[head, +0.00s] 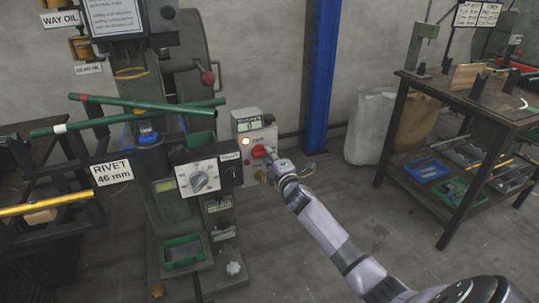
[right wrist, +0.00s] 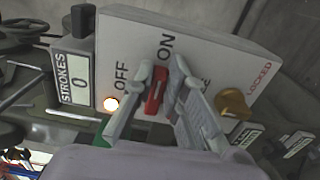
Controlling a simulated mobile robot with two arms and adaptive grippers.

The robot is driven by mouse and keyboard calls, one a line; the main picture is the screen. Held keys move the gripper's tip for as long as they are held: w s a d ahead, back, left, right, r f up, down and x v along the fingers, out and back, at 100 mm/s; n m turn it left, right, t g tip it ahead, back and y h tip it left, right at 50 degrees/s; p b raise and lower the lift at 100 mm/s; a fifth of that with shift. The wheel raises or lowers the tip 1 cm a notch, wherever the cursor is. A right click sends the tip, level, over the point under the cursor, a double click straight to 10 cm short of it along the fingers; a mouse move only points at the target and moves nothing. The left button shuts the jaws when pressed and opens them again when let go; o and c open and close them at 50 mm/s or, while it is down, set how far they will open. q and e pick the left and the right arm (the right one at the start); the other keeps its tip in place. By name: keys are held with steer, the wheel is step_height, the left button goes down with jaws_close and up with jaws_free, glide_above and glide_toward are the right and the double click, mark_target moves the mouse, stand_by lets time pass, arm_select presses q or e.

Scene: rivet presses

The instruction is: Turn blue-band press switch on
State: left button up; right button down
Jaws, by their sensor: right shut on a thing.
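The press (head: 140,105) stands at left-centre in the head view, with a blue part (head: 148,137) on it. Its pale switch box (head: 243,124) is to the right. In the right wrist view, the red switch handle (right wrist: 156,92) sits on the box face between the OFF and ON labels. Its upper end points up towards ON. My right gripper (head: 271,157) is at the box, its fingers (right wrist: 163,70) shut on the red handle, one on each side. The handle's base is partly hidden by the fingers. My left gripper is not in view.
A brass knob (right wrist: 233,103) is beside the LOCKED label. Green tubes (head: 140,115) lie across the press.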

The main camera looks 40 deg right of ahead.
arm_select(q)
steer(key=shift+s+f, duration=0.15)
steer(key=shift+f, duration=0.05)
arm_select(e)
steer(key=shift+f, duration=0.1)
steer(key=c, duration=1.6)
jaws_free()
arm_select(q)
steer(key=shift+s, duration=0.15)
arm_select(e)
steer(key=v, duration=1.2)
